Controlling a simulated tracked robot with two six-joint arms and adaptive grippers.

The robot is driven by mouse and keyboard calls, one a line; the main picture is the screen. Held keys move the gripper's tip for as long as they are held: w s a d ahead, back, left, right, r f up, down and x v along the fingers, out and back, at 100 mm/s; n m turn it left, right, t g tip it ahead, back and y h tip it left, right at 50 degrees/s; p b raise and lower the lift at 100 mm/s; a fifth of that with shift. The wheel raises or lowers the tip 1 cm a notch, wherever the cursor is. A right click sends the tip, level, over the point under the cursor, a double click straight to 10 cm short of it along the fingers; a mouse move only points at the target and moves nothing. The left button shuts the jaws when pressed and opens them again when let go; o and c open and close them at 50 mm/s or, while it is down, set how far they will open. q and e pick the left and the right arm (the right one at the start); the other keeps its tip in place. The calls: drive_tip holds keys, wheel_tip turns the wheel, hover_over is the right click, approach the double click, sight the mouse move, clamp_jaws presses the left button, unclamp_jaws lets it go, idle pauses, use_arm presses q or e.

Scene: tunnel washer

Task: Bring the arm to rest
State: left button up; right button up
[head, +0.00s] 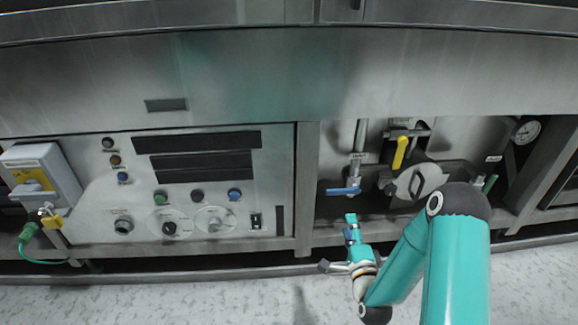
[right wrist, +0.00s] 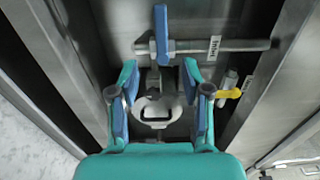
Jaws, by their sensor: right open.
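My right arm (head: 455,265) is teal and comes in from the lower right of the head view. Its gripper (head: 340,245) is in front of the lower edge of the machine, below a blue-handled valve (head: 343,191). In the right wrist view the gripper (right wrist: 160,75) has its two teal and blue fingers apart, with nothing held between them. The blue handle shows beyond the fingertips in that view (right wrist: 161,35), apart from them as far as I can tell. My left gripper is not in view.
A yellow-handled valve (head: 400,152) and a pressure gauge (head: 526,131) sit in the recess to the right. A control panel (head: 200,190) with knobs and buttons is at left, beside a grey box (head: 42,175) with a green plug (head: 29,232). The speckled floor (head: 180,297) is clear.

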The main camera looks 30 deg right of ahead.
drive_tip(key=shift+w+a, duration=0.1)
drive_tip(key=w+a+n+y+p, duration=0.25)
drive_tip(key=a+y, duration=0.25)
drive_tip(key=a, duration=0.7)
drive_tip(key=s+a+f+n+g+y, duration=0.25)
drive_tip(key=a+f+n+g, duration=0.3)
drive_tip(key=a+f, duration=0.35)
drive_tip(key=s+a+f+n+g+y, duration=0.2)
drive_tip(key=s+a+f+n+g, duration=0.3)
drive_tip(key=s, duration=0.4)
drive_tip(key=s+a+f+n+g+y, duration=0.1)
drive_tip(key=s+a+f+n+g, duration=0.1)
drive_tip(key=s+f+n+g, duration=0.45)
wheel_tip(320, 180, up, 40)
drive_tip(key=s+n+t+p, duration=0.1)
drive_tip(key=s+p, duration=0.2)
drive_tip(key=p, duration=3.5)
drive_tip(key=shift+a+r, duration=0.15)
drive_tip(key=shift+a, duration=0.05)
drive_tip(key=shift+w+y, duration=0.1)
drive_tip(key=shift+y, duration=0.15)
drive_tip(key=shift+c, duration=0.6)
